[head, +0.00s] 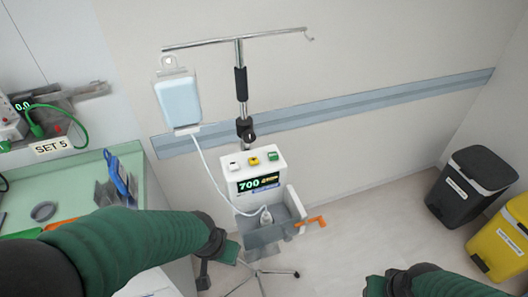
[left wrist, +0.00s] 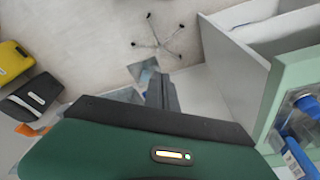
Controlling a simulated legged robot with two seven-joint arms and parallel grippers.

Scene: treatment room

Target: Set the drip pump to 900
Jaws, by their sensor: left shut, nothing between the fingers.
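The drip pump (head: 236,177) is a white box on a pole, with white, yellow and green buttons on top. Its dark display (head: 258,184) reads 700 in green, beside a small yellow word that looks like STOP. In the head view my left gripper (head: 204,276) is below and left of the pump, pointing down, apart from it. It is shut and empty; its fingers also show in the left wrist view (left wrist: 160,92). My right gripper (head: 373,286) is at the bottom edge, right of the pump, mostly cut off; its fingers cannot be made out.
A drip bag (head: 180,101) hangs from the pole, its tube running down to the pump. An orange lever (head: 312,222) sticks out at right. A green-topped counter (head: 82,182) with a "SET 5" sign (head: 52,146) is at left. Black (head: 472,186) and yellow (head: 501,241) bins stand right.

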